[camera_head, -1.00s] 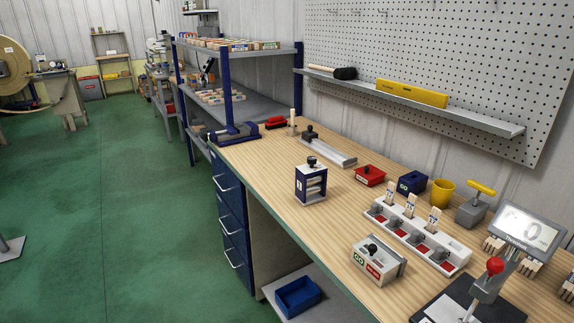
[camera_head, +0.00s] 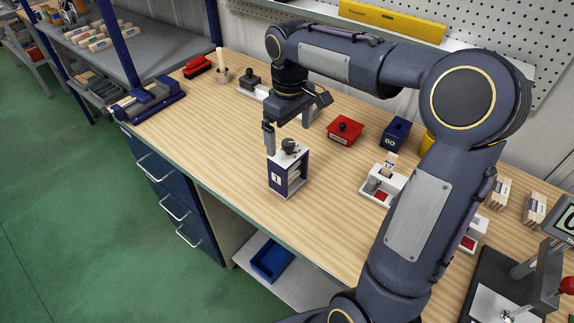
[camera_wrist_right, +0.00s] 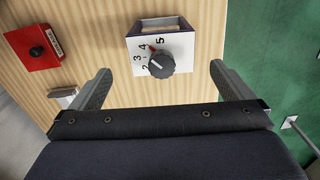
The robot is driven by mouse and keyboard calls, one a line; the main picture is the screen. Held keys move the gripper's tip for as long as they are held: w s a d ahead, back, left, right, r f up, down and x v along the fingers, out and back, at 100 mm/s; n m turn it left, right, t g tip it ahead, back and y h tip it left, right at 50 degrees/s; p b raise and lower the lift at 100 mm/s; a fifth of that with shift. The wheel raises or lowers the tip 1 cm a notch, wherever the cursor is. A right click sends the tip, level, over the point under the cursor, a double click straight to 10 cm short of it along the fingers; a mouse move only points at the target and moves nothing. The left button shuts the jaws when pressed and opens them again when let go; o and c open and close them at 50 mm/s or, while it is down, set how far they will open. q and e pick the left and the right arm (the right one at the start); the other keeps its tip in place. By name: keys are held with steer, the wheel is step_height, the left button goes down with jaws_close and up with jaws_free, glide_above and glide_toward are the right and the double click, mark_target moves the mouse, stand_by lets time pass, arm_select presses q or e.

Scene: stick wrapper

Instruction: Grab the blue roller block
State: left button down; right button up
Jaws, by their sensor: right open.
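The blue roller block (camera_head: 277,180), with white top, dark side panels and a black knob, stands upright on the wooden bench. In the right wrist view its white numbered face (camera_wrist_right: 180,52) and knob show beyond the fingertips. My right gripper (camera_head: 290,132) is open and empty, pointing down just above and behind the block. In the wrist view the two grey fingers (camera_wrist_right: 162,80) are spread wide, with the block centred between them but not gripped. My left gripper is not in view.
A red box with a knob (camera_head: 345,130) stands right of the block, with a blue box (camera_head: 396,134) beyond. A blue vise (camera_head: 148,101) sits at the bench's left end. Bench left of the block is clear.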

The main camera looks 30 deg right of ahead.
mark_target(288, 153)
step_height(288, 153, down, 8)
steer(key=shift+a+r+p, duration=0.1)
steer(key=shift+r+p, duration=0.15)
steer(key=shift+p, duration=0.2)
steer(key=c, duration=1.9)
steer(key=shift+r, duration=0.1)
steer(key=shift+c, duration=0.3)
